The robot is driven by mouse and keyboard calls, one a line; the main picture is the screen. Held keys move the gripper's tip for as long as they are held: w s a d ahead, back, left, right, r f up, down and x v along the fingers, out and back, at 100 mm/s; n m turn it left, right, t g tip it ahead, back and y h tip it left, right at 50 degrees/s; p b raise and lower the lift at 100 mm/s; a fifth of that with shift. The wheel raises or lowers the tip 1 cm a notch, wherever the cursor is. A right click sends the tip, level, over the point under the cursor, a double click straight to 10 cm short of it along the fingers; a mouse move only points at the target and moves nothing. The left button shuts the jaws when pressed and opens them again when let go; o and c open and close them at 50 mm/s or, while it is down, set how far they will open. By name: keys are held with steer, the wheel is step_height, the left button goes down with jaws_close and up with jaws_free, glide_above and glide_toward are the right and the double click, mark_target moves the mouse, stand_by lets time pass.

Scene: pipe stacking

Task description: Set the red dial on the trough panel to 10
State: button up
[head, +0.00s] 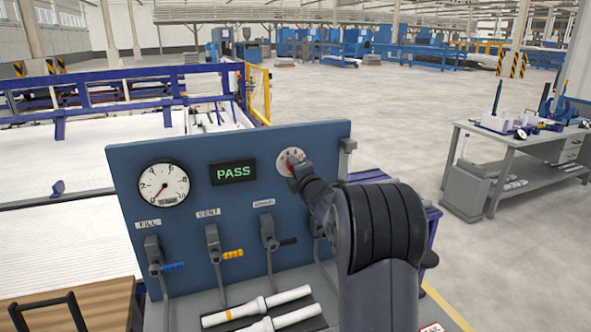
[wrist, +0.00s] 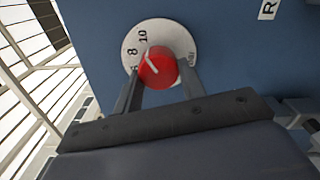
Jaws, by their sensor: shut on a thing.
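The red dial (wrist: 158,68) sits on a round white scale plate (wrist: 178,36) on the blue panel (head: 130,160). The marks 8 and 10 are readable in the wrist view, left of the dial. The dial's white pointer line slants to the upper left, toward the 8 and 10 side; I cannot tell exactly which mark it meets. My gripper (wrist: 158,88) is shut on the dial, one finger on each side. In the head view my gripper (head: 296,172) covers much of the dial at the panel's upper right.
The panel also carries a round gauge (head: 162,188), a green PASS display (head: 233,171) and several levers, including one with a blue handle (head: 172,267) and one with an orange handle (head: 232,254). White pipes (head: 255,306) lie below. A workbench (head: 515,150) stands right.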

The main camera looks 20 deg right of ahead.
stand_by(0.3)
steer(key=o, duration=1)
steer(key=shift+c, duration=0.2)
steer(key=s+b, duration=0.3)
steer(key=s, duration=0.8)
steer(key=shift+w, duration=0.15)
steer(key=w+p, duration=0.3)
steer(key=w, duration=0.7)
steer(key=shift+w, duration=0.4)
steer(key=shift+s, duration=0.1)
